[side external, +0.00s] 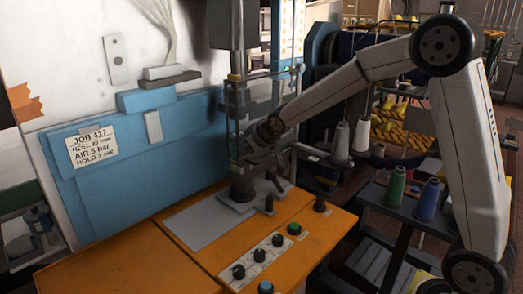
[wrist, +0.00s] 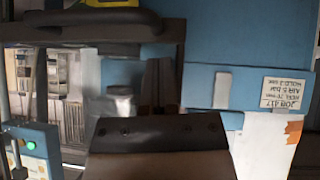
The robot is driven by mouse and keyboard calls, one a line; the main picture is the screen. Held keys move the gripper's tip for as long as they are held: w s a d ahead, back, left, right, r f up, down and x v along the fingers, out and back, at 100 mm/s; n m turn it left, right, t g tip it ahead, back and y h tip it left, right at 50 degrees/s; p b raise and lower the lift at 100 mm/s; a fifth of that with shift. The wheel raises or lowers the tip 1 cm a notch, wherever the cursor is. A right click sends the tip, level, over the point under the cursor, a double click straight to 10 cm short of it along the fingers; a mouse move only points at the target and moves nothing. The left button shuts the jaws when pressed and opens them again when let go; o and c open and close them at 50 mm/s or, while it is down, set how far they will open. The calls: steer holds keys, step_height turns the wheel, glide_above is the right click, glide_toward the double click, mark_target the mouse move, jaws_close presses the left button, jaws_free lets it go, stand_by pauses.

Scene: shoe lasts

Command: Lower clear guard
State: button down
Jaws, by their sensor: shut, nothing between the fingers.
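The clear guard (side external: 251,105) is a see-through panel in a thin frame, seen in the side external view at the front of the press, above the orange bench. Its lower edge is hard to make out behind my wrist. My gripper (side external: 266,163) is at the guard's lower right, above the grey base plate. Its fingers look closed and empty. I cannot tell whether they touch the guard. In the wrist view, the dark body of my gripper (wrist: 158,130) fills the lower middle, and the fingertips are not clear.
The orange bench (side external: 120,272) carries a grey plate (side external: 195,228), black knobs and a green button (side external: 294,228). A blue panel with a job card (side external: 92,146) stands behind at left. Thread cones (side external: 428,199) stand on a rack at right.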

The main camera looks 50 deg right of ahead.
steer(key=r, duration=0.2)
steer(key=shift+s+a+r, duration=0.2)
steer(key=shift+r, duration=0.1)
steer(key=v, duration=0.9)
steer(key=shift+s, duration=0.15)
steer(key=shift+r, duration=0.15)
steer(key=d+g, duration=0.1)
steer(key=d+r, duration=0.1)
steer(key=d, duration=0.1)
steer(key=d+r+g+y, duration=0.1)
steer(key=shift+d+m+g, duration=0.2)
steer(key=shift+m+g, duration=0.1)
steer(key=shift+w+f, duration=0.2)
steer(key=shift+w, duration=0.05)
